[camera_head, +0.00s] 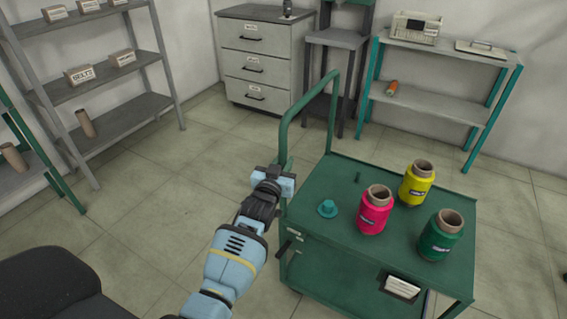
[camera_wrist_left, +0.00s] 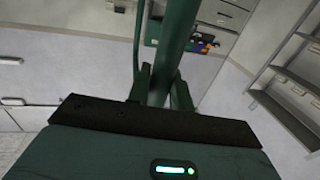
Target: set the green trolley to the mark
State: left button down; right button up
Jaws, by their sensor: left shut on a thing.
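The green trolley (camera_head: 342,170) stands on the tiled floor at right of centre in the head view. Its looped handle (camera_head: 308,98) rises from its left end. My left gripper (camera_head: 282,178) is shut on the near upright of this handle. In the left wrist view the two fingers (camera_wrist_left: 156,88) close around the green tube (camera_wrist_left: 180,42). I see no floor mark. My right gripper is not in view.
A grey rack (camera_head: 120,118) stands at the left, with a green-framed shelf before it. A drawer cabinet (camera_head: 264,62) and a teal-legged bench (camera_head: 436,104) stand along the back wall. A dark rounded object (camera_head: 50,285) is at bottom left. Floor left of the trolley is clear.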

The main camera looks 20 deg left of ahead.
pick_arm(q)
jog(key=c, duration=1.3)
grip_release()
jog(key=s, duration=0.7)
jog(key=shift+s+d+p, duration=0.4)
jog(key=shift+d, duration=0.05)
